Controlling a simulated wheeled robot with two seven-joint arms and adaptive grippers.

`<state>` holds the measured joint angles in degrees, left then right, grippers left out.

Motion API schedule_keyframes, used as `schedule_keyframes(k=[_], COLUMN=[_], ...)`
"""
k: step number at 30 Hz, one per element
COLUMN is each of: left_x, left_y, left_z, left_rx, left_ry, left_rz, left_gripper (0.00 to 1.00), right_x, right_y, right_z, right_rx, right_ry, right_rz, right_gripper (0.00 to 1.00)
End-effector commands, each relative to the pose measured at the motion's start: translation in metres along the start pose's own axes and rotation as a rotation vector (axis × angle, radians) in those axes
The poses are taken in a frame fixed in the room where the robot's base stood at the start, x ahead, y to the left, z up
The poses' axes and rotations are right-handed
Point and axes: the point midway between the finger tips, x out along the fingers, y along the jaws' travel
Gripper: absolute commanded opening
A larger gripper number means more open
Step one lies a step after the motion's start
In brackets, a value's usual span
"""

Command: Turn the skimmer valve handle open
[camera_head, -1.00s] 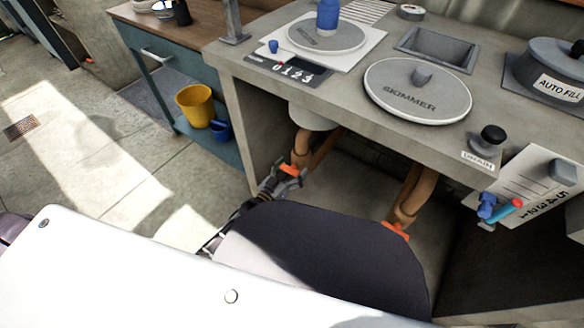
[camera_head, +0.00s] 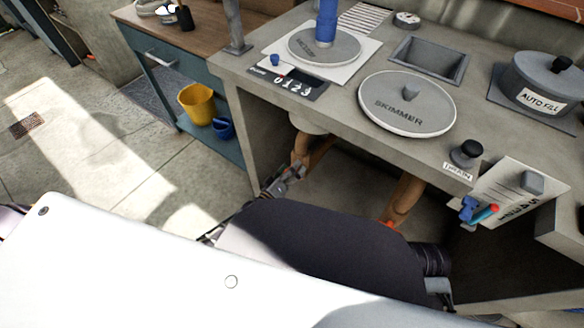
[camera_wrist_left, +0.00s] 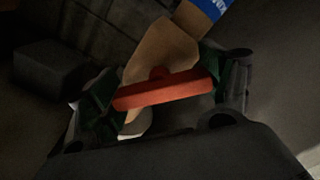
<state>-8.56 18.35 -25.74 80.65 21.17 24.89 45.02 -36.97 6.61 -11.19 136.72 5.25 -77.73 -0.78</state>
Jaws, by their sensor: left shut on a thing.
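A red-orange valve handle (camera_wrist_left: 165,90) lies between the fingers of my left gripper in the left wrist view. It crosses the tan pipe (camera_wrist_left: 165,45) at a slant. A blue label (camera_wrist_left: 214,6) on the pipe is cut off, so I cannot read which valve this is. My left gripper (camera_head: 287,178) is shut on this handle, at the left pipe (camera_head: 301,148) under the counter in the head view. There the gripper hides the handle. A second orange handle (camera_head: 390,223) shows partly at the right pipe (camera_head: 403,198), behind my own body. My right gripper is not visible.
The counter (camera_head: 330,112) overhangs the pipes and carries the round skimmer lid (camera_head: 408,103). The cabinet side wall (camera_head: 240,125) is close to the left of my gripper. A yellow bucket (camera_head: 195,103) stands on the teal bench shelf. Open floor (camera_head: 110,150) is at left.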

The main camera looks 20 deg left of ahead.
Motion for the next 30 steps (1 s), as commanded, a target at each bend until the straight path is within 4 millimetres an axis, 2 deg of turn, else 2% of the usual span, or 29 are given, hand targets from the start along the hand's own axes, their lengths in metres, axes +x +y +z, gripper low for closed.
schedule_keyframes(k=[7, 18, 30], left_x=[-0.0003, -0.0003, -0.0002], left_y=[0.0002, 0.0004, 0.0011], left_z=[0.0011, 0.0019, 0.0016], left_rx=[-0.233, -0.542, -0.679], left_ry=[-0.003, -0.003, -0.003], left_rz=[0.000, -0.001, 0.000], left_gripper=[0.55, 0.55, 0.55], right_x=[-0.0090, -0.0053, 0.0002], right_y=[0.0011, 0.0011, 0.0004], right_z=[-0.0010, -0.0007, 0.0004], right_rx=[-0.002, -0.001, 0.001], right_ry=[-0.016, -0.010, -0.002], right_rz=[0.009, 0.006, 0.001], right_gripper=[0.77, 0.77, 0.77])
